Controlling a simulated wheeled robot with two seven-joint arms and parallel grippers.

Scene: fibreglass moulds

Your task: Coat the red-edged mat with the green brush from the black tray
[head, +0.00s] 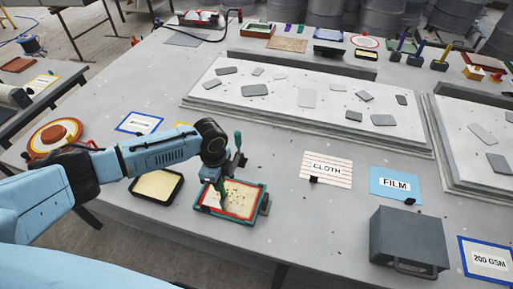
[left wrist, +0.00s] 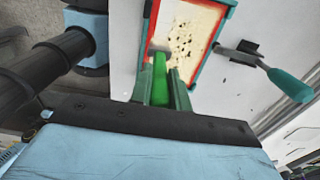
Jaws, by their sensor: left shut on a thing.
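The red-edged mat (head: 258,202) lies in a teal frame on the table; it also shows in the left wrist view (left wrist: 200,20). Its surface is cream with dark specks. My left gripper (head: 221,190) is over the mat and shut on the green brush (left wrist: 159,80). The brush points down, its pale tip at the mat's surface near one edge in the left wrist view; whether it touches I cannot tell. The black tray (head: 134,190), with a flat cream filling, stands left of the mat. My right gripper is out of view.
A teal-handled tool (left wrist: 288,83) rests on a small black stand beside the mat. A CLOTH card (head: 327,168), a FILM card (head: 395,184) and a grey box (head: 408,240) lie to the right. A low slab (head: 290,105) with grey patches is behind.

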